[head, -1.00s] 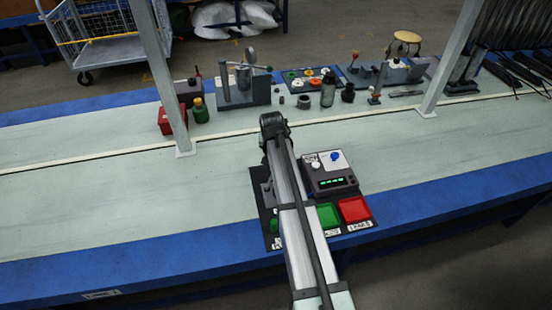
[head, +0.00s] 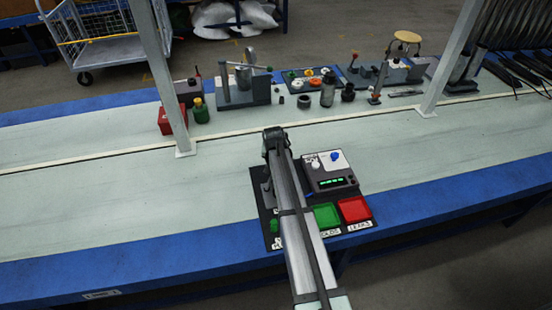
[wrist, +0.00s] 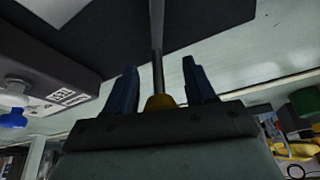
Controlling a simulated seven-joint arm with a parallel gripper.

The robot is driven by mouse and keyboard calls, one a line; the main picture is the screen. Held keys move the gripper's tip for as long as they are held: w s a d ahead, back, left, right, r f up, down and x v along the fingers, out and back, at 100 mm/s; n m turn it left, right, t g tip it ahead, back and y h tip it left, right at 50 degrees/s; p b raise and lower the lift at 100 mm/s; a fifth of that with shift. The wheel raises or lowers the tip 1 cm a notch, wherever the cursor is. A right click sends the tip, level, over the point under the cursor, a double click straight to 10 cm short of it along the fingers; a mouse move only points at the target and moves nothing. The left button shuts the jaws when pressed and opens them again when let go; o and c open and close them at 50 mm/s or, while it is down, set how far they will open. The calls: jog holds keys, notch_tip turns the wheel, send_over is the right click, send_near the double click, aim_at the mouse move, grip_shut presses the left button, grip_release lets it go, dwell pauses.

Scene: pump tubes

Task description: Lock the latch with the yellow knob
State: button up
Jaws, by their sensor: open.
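The latch's yellow knob (wrist: 160,102) shows in the wrist view at the base of a thin dark rod (wrist: 157,60). My gripper (wrist: 160,68) is open, with one blue finger on each side of the rod and knob. Gaps show between the fingers and the knob, which sits close to the gripper's palm. In the head view my arm covers the knob, and my fingers are hidden. The latch stands on a dark base board (head: 259,198), partly under my arm.
On the board, a grey box (head: 331,178) with a green display and blue knob stands right of my arm. A green tray (head: 327,216) and red tray (head: 354,210) lie in front of it. The bench left of the board is clear.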

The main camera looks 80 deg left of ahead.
jog(key=shift+c, duration=0.4)
grip_shut()
jog(key=shift+w+d+m+t, duration=0.4)
jog(key=shift+w+d+m, duration=0.2)
jog(key=shift+w+m, duration=0.25)
jog(key=w+d+m, duration=0.1)
jog(key=d+m, duration=0.1)
jog(key=w+d+m+t+h, duration=0.1)
jog(key=d+m, duration=0.1)
jog(key=w+d+m+h, duration=0.1)
jog(key=w+d+m, duration=0.1)
jog(key=m, duration=0.1)
jog(key=shift+t, duration=0.4)
jog(key=shift+w+d+m+h, duration=0.2)
jog(key=shift+d+m+h, duration=0.2)
jog(key=shift+d+m, duration=0.6)
jog(key=shift+d+m+h, duration=0.3)
jog(key=shift+d+m, duration=0.35)
jog(key=shift+d, duration=0.2)
jog(key=shift+o, duration=0.4)
grip_release()
